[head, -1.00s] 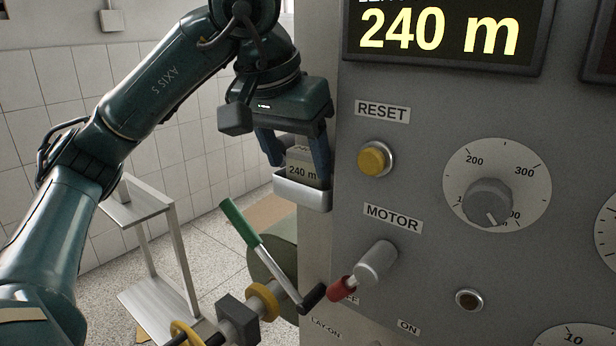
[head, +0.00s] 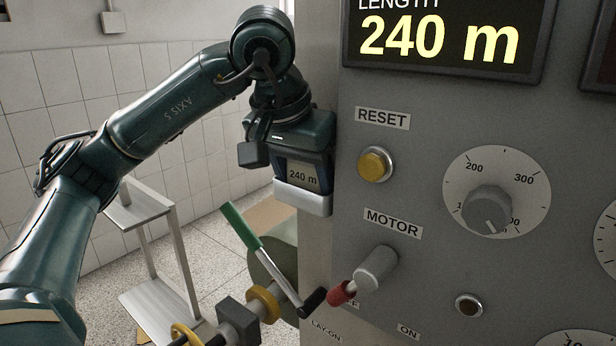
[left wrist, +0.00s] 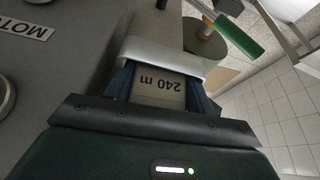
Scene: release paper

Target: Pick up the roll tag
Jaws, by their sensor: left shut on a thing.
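The roll tag (head: 303,176) is a small beige card printed "240 m". It stands in a pale metal holder (head: 302,198) on the left side of the grey machine panel, and its lower part is hidden by the holder. My left gripper (head: 302,182) is at the holder with its blue fingers on either side of the tag, shut on it. In the left wrist view the tag (left wrist: 158,86) shows upside down between the two fingers, in front of the holder's rim (left wrist: 163,55). My right gripper is not in view.
The machine panel carries a yellow reset button (head: 375,164), a motor lever with a red tip (head: 341,293), a dial (head: 487,208) and a display (head: 445,35). A green-handled crank (head: 240,225) stands below the holder. A metal stand (head: 150,260) is at the left.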

